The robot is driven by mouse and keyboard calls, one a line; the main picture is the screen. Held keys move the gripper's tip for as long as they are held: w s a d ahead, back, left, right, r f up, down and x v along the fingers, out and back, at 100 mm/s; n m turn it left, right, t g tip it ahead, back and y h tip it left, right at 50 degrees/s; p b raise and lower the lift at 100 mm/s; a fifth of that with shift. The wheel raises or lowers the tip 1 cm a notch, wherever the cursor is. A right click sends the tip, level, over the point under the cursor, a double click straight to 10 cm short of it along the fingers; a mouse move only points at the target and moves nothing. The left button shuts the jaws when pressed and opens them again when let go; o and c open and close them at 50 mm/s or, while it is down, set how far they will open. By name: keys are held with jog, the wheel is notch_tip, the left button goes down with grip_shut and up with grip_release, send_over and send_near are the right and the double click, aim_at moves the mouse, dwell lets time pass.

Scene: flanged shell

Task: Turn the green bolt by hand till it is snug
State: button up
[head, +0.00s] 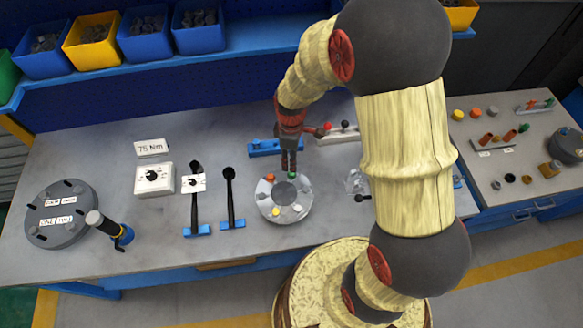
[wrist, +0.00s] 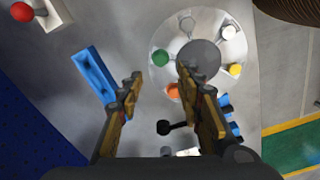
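The green bolt (head: 292,175) stands at the far rim of the round silver flanged shell (head: 305,193). In the wrist view, the green bolt (wrist: 160,57) shows its round top near the rim of the shell (wrist: 211,24). My gripper (head: 289,168) points down at the shell's far edge. In the wrist view, my gripper (wrist: 161,80) has its two fingers wide apart with nothing between them. The green bolt appears just beyond the gap between the fingertips, not gripped. I cannot tell the height of the fingertips above it. The bolt's lower part is hidden.
An orange bolt (wrist: 173,90) sits close beside the green one, near the right finger. A yellow bolt (wrist: 234,70) and a white bolt (wrist: 232,32) are also on the shell. A blue holder (wrist: 93,74) lies left of the fingers. Black-handled tools (head: 229,190) stand left of the shell.

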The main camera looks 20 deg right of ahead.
aim_at(292, 174)
notch_tip(292, 174, down, 8)
jog(key=shift+r+b, duration=0.2)
jog(key=shift+b, duration=0.15)
grip_shut()
dwell(0.5)
